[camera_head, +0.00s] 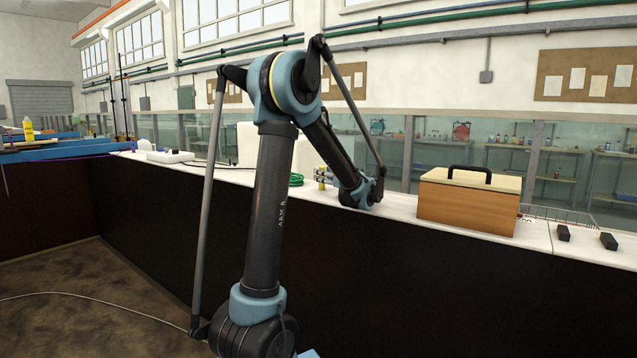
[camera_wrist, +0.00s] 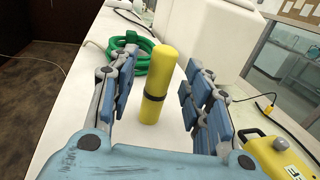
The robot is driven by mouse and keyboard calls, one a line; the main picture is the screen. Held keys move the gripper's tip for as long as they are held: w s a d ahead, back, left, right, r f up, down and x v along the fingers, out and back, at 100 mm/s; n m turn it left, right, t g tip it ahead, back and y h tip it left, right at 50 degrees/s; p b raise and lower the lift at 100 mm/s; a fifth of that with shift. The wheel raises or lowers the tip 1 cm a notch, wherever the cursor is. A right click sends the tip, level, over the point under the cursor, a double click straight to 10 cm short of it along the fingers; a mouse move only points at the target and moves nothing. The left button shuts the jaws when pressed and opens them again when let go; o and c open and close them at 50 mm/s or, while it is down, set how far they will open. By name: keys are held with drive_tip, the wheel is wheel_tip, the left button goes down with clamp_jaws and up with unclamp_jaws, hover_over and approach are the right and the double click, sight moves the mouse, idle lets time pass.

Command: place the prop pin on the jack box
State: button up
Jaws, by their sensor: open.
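A yellow cylinder with a black band (camera_wrist: 158,85), which looks like the prop pin, stands upright on the white counter. In the head view it is a small yellow shape (camera_head: 322,184) by my gripper (camera_head: 327,176). In the wrist view my gripper (camera_wrist: 160,88) is open, with one finger to each side of the cylinder and visible gaps on both sides. A wooden box with a pale lid and black handle (camera_head: 466,205) stands on the counter right of my gripper. No label shows which thing is the jack box.
A coiled green hose (camera_wrist: 140,50) lies just left of the cylinder. White blocks (camera_wrist: 208,40) stand behind it. A yellow case (camera_wrist: 268,152) with a black cable is at the right. Two small black blocks (camera_head: 563,233) (camera_head: 608,241) lie at the counter's right end, near a wire basket (camera_head: 560,215).

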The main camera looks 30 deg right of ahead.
drive_tip(key=shift+w+a, duration=0.15)
drive_tip(key=shift+w, duration=0.9)
drive_tip(key=shift+c, duration=0.6)
clamp_jaws()
wheel_tip(320, 180, up, 10)
drive_tip(key=shift+r, duration=0.1)
